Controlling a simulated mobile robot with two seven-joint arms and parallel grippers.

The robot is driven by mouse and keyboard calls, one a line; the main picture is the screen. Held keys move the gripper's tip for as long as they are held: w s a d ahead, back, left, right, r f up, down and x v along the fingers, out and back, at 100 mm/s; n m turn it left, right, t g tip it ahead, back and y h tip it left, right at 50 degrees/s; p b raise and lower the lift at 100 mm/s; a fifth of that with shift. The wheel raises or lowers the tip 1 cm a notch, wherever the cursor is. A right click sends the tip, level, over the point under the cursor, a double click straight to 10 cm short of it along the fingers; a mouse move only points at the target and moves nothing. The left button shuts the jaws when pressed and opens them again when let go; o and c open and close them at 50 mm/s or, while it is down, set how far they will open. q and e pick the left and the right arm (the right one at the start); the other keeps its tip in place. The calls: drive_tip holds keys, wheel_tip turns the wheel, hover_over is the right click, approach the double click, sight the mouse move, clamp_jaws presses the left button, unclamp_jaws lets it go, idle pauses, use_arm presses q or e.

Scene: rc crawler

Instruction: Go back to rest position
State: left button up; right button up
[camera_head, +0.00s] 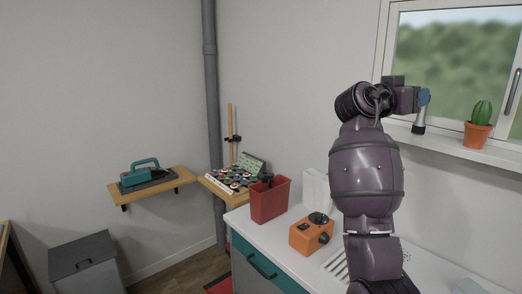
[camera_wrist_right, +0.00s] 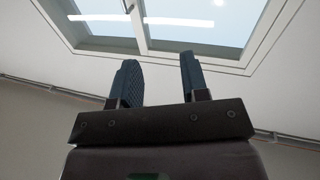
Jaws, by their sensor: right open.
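My right arm rises in front of the counter in the head view, with its wrist bent over to the right near the window. My right gripper (camera_wrist_right: 158,80) shows in the right wrist view with its two dark fingers apart and nothing between them. In the head view the same gripper (camera_head: 424,97) is small and partly hidden by the wrist, beside the window frame. My left gripper is not in either view.
A white counter (camera_head: 293,262) holds an orange device (camera_head: 305,238) and a red bin (camera_head: 267,203). A potted cactus (camera_head: 477,134) stands on the window sill near my right gripper. Wall shelves hold a teal tool (camera_head: 142,173) and small parts. A grey bin (camera_head: 85,262) stands lower left.

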drive_tip(key=w+a+f+n+t+y, duration=0.35)
drive_tip(key=a+n+t+y, duration=0.3)
drive_tip(key=n+t, duration=0.35)
drive_tip(key=s+a+f+n+t+y, duration=0.1)
drive_tip(key=s+f+n+y, duration=0.15)
drive_tip(key=f, duration=0.55)
drive_tip(key=s+f+n+y, duration=0.1)
drive_tip(key=f+y, duration=0.3)
drive_tip(key=f, duration=0.3)
drive_tip(key=s+a+f+n+t+y, duration=0.1)
drive_tip(key=s+f+y, duration=0.15)
drive_tip(key=f, duration=0.55)
drive_tip(key=s+d+f+g, duration=0.2)
drive_tip(key=s+f+g, duration=0.2)
drive_tip(key=s+f, duration=1.2)
drive_tip(key=s+d+f+m+g+y, duration=0.1)
drive_tip(key=s+f+g, duration=0.3)
drive_tip(key=s+f, duration=1.3)
drive_tip(key=shift+d+f, duration=0.25)
drive_tip(key=shift+d, duration=0.15)
drive_tip(key=shift+m, duration=0.25)
